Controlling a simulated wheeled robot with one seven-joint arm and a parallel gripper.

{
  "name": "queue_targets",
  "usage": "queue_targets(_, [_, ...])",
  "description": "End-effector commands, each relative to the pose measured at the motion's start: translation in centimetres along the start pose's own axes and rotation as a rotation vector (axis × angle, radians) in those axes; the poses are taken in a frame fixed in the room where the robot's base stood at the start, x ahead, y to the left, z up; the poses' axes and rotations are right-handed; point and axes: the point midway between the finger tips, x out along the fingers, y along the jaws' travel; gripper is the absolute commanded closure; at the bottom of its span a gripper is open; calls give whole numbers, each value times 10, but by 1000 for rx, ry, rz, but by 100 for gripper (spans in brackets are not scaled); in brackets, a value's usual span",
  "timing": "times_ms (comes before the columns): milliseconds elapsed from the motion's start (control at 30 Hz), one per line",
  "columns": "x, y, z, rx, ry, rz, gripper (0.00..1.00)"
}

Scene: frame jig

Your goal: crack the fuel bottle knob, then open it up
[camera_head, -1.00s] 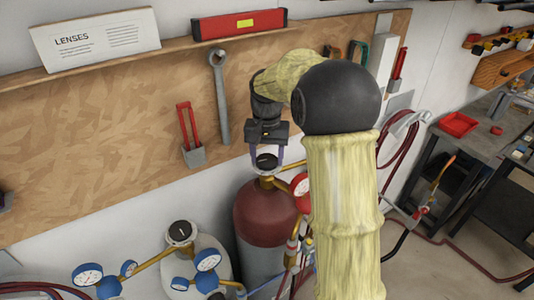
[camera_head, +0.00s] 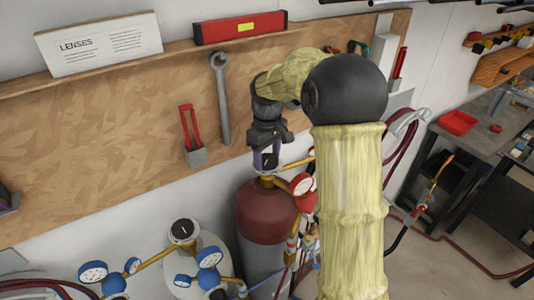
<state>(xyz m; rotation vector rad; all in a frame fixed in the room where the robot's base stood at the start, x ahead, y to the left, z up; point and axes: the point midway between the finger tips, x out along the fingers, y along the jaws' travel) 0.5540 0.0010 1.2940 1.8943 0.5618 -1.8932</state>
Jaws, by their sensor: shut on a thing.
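The fuel bottle is the dark red cylinder (camera_head: 264,212) standing against the wall, with a brass valve on top and a red-rimmed gauge (camera_head: 303,184) beside it. Its dark round knob (camera_head: 269,160) sits on top of the valve. My gripper (camera_head: 266,161) points down from above and is shut on the knob, its purple-edged fingers on either side of it. The fingers hide part of the knob, and my arm covers the area to the right of the bottle.
A pale bottle (camera_head: 207,262) with its own dark knob (camera_head: 183,230) and blue gauges (camera_head: 209,257) stands at the lower left. Hoses run below the red gauge. A wooden board (camera_head: 110,140) with a wrench (camera_head: 221,98) is close behind my gripper.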

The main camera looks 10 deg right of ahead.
Motion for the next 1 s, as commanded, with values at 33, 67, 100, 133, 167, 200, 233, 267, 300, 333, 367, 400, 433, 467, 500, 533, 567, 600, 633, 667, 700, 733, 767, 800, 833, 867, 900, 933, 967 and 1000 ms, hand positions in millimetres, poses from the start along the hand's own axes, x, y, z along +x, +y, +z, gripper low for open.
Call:
queue_targets(33, [-2, 0, -1, -46, 3, 1, 67])
queue_targets(67, [-2, 0, -1, -74, 3, 1, 67])
queue_targets(100, [-2, 0, 0, -112, 3, 1, 67])
queue_targets(133, [-3, 0, 0, -140, 2, 1, 67])
queue_targets(167, [-3, 0, 0, -168, 2, 2, 67])
queue_targets(200, [-3, 0, 0, -207, 2, 2, 67])
queue_targets(233, [-3, 0, -1, -236, 2, 2, 67])
queue_targets(267, [-3, 0, -1, -265, 2, 2, 67])
queue_targets(300, [-3, -1, -1, -303, 3, 2, 67])
queue_targets(333, [-3, -1, -1, -332, 3, 2, 67])
queue_targets(367, [-3, 0, -1, -360, 3, 2, 67])
queue_targets(400, [-3, 0, -1, -399, 3, 2, 67])
queue_targets(433, [-3, 0, -1, -427, 3, 2, 67])
queue_targets(467, [-3, 0, -1, -455, 3, 2, 67])
queue_targets(500, [-3, 0, -1, -493, 2, 2, 67])
queue_targets(533, [-3, -1, -1, -521, 2, 2, 67])
queue_targets(567, [-3, -1, -1, -550, 2, 1, 67])
queue_targets(600, [-3, -1, -1, -587, 2, 1, 67])
queue_targets(633, [-3, -1, -1, -614, 2, 1, 67])
queue_targets(667, [-3, -1, -1, -639, 1, 1, 67])
queue_targets(700, [-3, 0, -1, -673, 1, 2, 67])
queue_targets(733, [-3, -1, -1, -697, 1, 2, 67])
queue_targets(767, [-3, -1, -1, -721, 2, 2, 67])
queue_targets(800, [-3, -1, -1, -751, 2, 2, 67])
queue_targets(833, [-3, -1, -1, -770, 3, 2, 67])
queue_targets(867, [-3, -1, -1, -790, 3, 3, 67])
queue_targets(900, [-3, -1, -1, -813, 3, 3, 67])
queue_targets(933, [-3, -1, -1, -829, 2, 3, 67])
queue_targets(967, [-3, 0, -1, -843, 2, 3, 67])
queue_targets(1000, [-3, 0, -1, -862, 2, 3, 67])
